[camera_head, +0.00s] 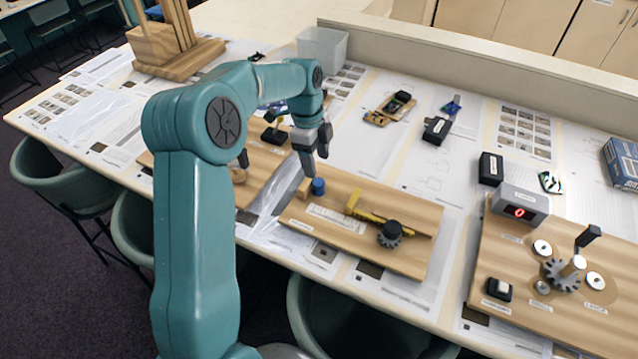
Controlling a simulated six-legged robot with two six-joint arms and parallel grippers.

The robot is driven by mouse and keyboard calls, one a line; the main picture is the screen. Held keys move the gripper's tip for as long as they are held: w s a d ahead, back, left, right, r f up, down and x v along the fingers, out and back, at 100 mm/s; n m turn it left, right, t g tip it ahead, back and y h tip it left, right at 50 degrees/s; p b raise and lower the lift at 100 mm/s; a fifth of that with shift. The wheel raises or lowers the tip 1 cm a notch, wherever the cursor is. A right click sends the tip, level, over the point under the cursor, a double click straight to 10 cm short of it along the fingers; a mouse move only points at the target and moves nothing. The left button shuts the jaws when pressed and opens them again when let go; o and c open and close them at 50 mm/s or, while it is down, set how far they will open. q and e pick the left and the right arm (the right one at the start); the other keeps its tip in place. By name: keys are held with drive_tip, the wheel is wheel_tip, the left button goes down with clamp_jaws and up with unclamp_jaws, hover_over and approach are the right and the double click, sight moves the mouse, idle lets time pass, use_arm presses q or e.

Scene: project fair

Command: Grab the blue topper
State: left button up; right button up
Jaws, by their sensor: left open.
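The blue topper (318,186) is a small blue cylinder beside a wooden block (304,188) at the back left of the middle wooden board (420,262). My left gripper (315,161) is open and empty, pointing down just above and slightly behind the topper in the picture. Its fingers look apart from the topper, though the exact gap is hard to judge. My teal left arm hides part of the table on the left. My right gripper is not in view.
The middle board also carries a yellow slider (375,215) and a dark gear (390,235). A right board has gears, a crank (588,236) and a box with a red display (520,206). A clear bin (322,46) stands at the back. Chairs line the front edge.

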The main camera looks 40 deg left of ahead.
sight(318, 182)
use_arm(q)
drive_tip(key=shift+s+d+f, duration=0.15)
drive_tip(key=shift+f, duration=0.4)
drive_tip(key=shift+s+d+f, duration=0.1)
drive_tip(key=shift+d+f, duration=0.05)
drive_tip(key=shift+f, duration=0.35)
drive_tip(key=f+p, duration=0.1)
drive_tip(key=f, duration=0.1)
drive_tip(key=f+p, duration=0.1)
drive_tip(key=f, duration=0.2)
drive_tip(key=shift+w+d+f, duration=0.1)
drive_tip(key=shift+d, duration=0.1)
drive_tip(key=shift+f, duration=0.4)
drive_tip(key=c, duration=1.1)
